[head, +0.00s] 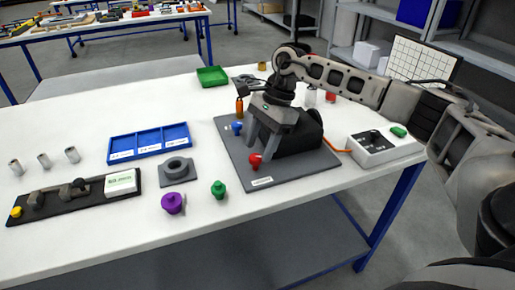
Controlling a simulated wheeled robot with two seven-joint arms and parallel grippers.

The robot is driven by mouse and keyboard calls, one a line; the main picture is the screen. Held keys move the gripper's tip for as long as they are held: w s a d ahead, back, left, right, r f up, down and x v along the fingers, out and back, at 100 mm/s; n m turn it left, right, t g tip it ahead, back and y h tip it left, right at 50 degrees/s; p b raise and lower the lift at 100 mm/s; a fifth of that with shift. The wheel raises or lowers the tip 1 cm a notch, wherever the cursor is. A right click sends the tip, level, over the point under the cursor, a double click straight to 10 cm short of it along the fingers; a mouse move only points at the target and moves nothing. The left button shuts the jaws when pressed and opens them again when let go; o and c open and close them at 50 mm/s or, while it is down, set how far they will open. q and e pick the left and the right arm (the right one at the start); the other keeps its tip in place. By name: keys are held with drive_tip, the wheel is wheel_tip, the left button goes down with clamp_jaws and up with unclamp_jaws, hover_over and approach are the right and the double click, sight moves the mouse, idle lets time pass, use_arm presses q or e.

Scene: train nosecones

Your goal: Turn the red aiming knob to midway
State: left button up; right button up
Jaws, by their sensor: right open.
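The red aiming knob (255,160) sits near the front of a dark grey base plate (285,178). A black nosecone-like housing (307,130) stands on the plate behind it, partly hidden by my right gripper. A blue knob (237,128) is at the plate's back left. My right gripper (262,147) comes in from the right and points down over the plate. Its two fingers are apart, one close to the red knob and one towards the blue knob. I cannot tell whether a finger touches the red knob. The knob's pointer setting is too small to read. My left gripper is out of view.
A blue compartment tray (149,154), a grey ring block (177,169), a purple knob (173,203) and a green knob (218,189) stand left of the plate. A white box (371,151) with an orange cable is at the right. The table's front strip is clear.

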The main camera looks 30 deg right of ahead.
sight(255, 162)
drive_tip(key=shift+x, duration=1.15)
drive_tip(key=c, duration=0.9)
drive_tip(key=shift+c, duration=0.2)
